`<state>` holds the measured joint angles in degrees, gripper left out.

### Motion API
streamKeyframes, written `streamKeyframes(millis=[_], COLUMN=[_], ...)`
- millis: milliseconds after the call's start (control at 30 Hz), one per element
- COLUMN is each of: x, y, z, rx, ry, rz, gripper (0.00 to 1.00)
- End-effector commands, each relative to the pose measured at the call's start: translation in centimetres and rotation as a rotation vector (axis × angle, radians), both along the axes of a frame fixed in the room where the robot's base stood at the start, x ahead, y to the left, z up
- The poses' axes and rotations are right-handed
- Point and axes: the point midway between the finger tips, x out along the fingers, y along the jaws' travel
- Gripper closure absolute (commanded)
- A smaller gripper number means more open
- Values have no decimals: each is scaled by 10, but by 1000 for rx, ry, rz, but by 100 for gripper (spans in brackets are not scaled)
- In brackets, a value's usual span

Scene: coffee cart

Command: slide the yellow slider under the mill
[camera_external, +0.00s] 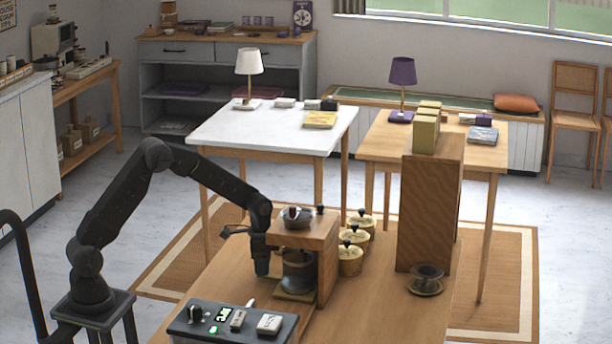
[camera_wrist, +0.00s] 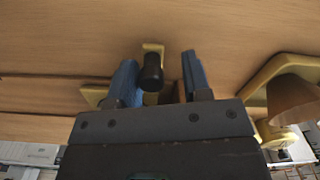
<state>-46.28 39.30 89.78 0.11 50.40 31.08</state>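The mill is a wooden stand (camera_external: 318,236) with a dark bowl on top and a dark round vessel (camera_external: 298,272) below its top board. A pale yellow plate (camera_external: 295,295) shows under the vessel; I cannot tell if it is part of the slider. In the wrist view, a yellow piece, likely the slider (camera_wrist: 153,48), carries a black knob (camera_wrist: 153,75). My gripper (camera_wrist: 158,75) is open, its blue fingers on either side of the knob with visible gaps. In the external view my gripper (camera_external: 262,268) points down at the mill's left side.
Yellow canisters with black knobs (camera_external: 350,258) stand right behind the mill. A tall wooden block (camera_external: 430,215) and a dark cup on a saucer (camera_external: 427,275) are farther right. A dark control box (camera_external: 235,322) lies in front. The table's front right is clear.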

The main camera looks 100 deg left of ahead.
Motion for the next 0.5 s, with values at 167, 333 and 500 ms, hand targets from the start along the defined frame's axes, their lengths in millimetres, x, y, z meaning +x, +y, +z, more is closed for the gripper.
streamKeyframes(millis=[167,333,500], x=[0,0,0], y=[-2,-2,-1], z=[0,3,26], rx=[-4,-5,-1], ry=[3,3,-1], rz=[-2,-2,-1], gripper=[52,52,52])
